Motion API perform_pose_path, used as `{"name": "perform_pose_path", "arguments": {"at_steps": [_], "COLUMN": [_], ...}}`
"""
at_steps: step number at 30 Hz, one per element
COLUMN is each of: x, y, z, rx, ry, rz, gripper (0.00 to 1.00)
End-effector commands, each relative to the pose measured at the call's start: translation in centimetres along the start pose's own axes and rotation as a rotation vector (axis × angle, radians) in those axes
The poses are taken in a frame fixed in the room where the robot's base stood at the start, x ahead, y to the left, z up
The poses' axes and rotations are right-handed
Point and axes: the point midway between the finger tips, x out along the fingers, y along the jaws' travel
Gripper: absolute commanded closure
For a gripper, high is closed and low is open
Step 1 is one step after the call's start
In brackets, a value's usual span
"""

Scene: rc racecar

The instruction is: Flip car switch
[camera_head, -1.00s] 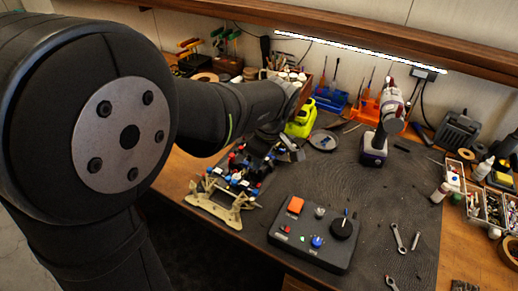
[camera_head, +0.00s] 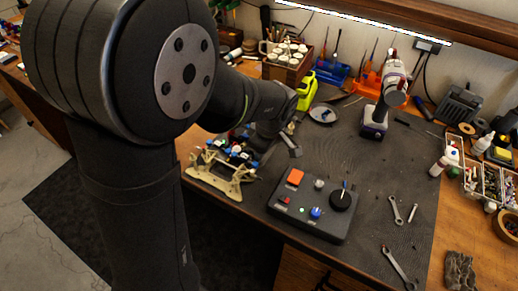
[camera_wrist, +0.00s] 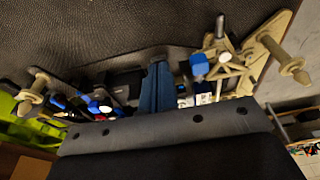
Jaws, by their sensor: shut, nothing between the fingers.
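The RC car is an open chassis with a tan front frame (camera_head: 225,186) and blue, red and white parts. It sits on the bench's front left part in the head view. In the wrist view its tan frame (camera_wrist: 262,55) is at upper right, with blue and white parts and wiring to the left. My gripper (camera_head: 292,143) is by the car's right side in the head view. In the wrist view its narrow fingers (camera_wrist: 156,75) are shut and empty, over the middle of the chassis. I cannot pick out the car's switch; contact with the car is unclear.
A dark control box (camera_head: 316,203) with an orange button and black knob stands right of the car.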

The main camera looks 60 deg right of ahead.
Motion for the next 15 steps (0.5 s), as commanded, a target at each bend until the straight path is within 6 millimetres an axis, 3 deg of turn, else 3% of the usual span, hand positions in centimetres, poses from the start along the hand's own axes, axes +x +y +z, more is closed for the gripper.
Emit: {"name": "perform_pose_path", "arguments": {"at_steps": [3,15], "x": [0.73,0.98], "y": [-0.11,-0.30], "z": [1.15,1.20], "rx": [0.001,0.001], "ry": [-0.004,-0.008], "rz": [-0.004,-0.010], "gripper": [1.00,1.00]}}
